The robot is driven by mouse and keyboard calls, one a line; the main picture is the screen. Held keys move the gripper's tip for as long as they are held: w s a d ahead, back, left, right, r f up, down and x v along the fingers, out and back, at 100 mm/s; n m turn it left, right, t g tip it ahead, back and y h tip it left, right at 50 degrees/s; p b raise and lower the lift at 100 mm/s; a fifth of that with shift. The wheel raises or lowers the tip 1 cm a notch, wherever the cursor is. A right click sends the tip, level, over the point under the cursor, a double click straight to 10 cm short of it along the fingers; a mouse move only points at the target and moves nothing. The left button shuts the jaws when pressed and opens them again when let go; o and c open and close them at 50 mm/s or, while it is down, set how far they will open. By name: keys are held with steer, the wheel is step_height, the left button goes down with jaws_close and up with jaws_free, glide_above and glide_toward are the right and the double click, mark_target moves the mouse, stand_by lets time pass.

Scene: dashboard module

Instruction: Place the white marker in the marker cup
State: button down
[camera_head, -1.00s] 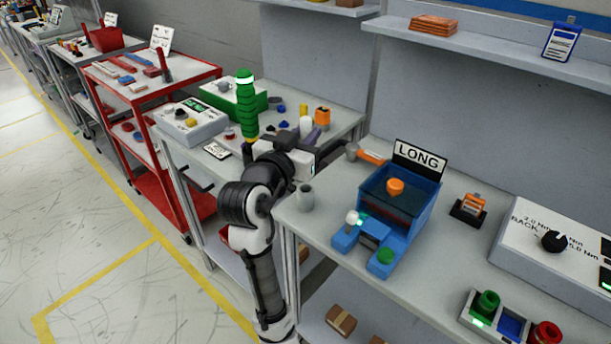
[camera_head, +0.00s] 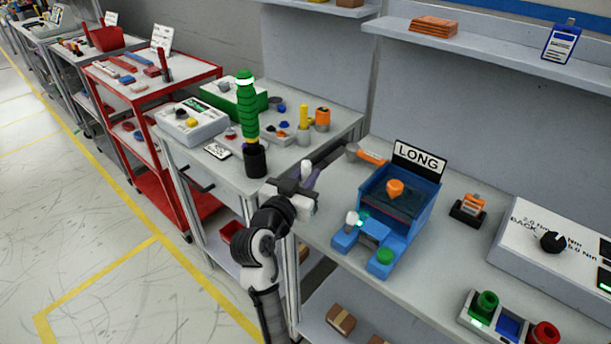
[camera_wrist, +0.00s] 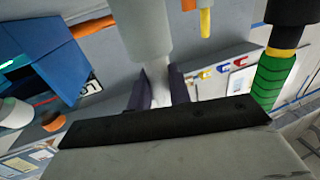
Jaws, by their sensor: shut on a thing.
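My gripper (camera_head: 309,180) is shut on the white marker (camera_head: 306,169), whose pale upper end shows above the fingers in the head view. The wrist view is upside down; there the white marker (camera_wrist: 156,74) shows between the two dark fingers of my gripper (camera_wrist: 158,88). I cannot tell whether the marker's lower end is inside the cup.
A blue fixture (camera_head: 423,221) with a LONG sign (camera_head: 419,159) stands to the right. A green tool (camera_head: 248,110) stands in a black holder (camera_head: 255,160) to the left. An orange-handled tool (camera_head: 373,157) lies behind. A gap separates the two benches.

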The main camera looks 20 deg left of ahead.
steer(key=shift+f, duration=0.15)
steer(key=c, duration=1.3)
jaws_free()
